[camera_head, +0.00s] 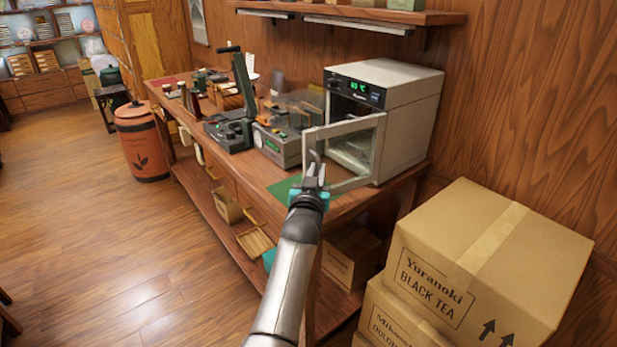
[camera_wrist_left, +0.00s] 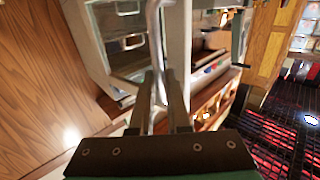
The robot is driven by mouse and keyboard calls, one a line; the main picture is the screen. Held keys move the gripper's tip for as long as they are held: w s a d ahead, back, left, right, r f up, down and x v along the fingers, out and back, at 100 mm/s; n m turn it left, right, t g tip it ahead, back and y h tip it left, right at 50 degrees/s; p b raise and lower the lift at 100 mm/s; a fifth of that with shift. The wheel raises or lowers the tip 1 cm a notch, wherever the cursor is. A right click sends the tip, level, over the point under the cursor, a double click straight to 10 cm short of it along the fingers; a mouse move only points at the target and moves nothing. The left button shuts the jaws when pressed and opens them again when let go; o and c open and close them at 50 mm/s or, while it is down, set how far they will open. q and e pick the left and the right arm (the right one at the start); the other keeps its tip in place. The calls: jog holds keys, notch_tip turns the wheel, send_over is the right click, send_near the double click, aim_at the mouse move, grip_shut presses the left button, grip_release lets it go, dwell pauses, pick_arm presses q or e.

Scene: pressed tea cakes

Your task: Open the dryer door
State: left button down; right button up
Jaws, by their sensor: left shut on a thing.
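The dryer (camera_head: 412,110) is a pale box with a dark panel and green digits, at the right end of the wooden workbench. Its glass-paned door (camera_head: 352,140) stands swung out from the front, and part of the dark interior shows. My left gripper (camera_head: 314,170) is shut on the door handle (camera_head: 313,155) at the door's free edge. In the left wrist view the curved metal handle (camera_wrist_left: 154,45) runs down between the two fingers (camera_wrist_left: 160,100), with the dryer behind it. My right gripper is in neither view.
The workbench (camera_head: 345,207) carries a green-black press (camera_head: 230,130) and a grey device (camera_head: 280,145) left of the dryer. Stacked cardboard boxes (camera_head: 490,255) stand at the right, close to my arm. An orange bin (camera_head: 141,145) stands at the left. The floor (camera_head: 90,250) is clear.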

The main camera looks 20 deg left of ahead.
pick_arm(q)
jog(key=shift+w+d+r, duration=0.15)
jog(key=shift+d+r, duration=0.15)
jog(key=shift+d, duration=0.2)
jog(key=c, duration=1.3)
grip_release()
jog(key=shift+o, duration=1.4)
jog(key=shift+w+d+f, duration=0.15)
jog(key=shift+w+d, duration=0.05)
jog(key=shift+w, duration=0.05)
jog(key=shift+o, duration=0.7)
jog(key=shift+a, duration=0.1)
jog(key=shift+s+a+f, duration=0.1)
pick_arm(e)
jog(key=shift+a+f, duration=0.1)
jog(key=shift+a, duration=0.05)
pick_arm(q)
jog(key=shift+s+a, duration=0.1)
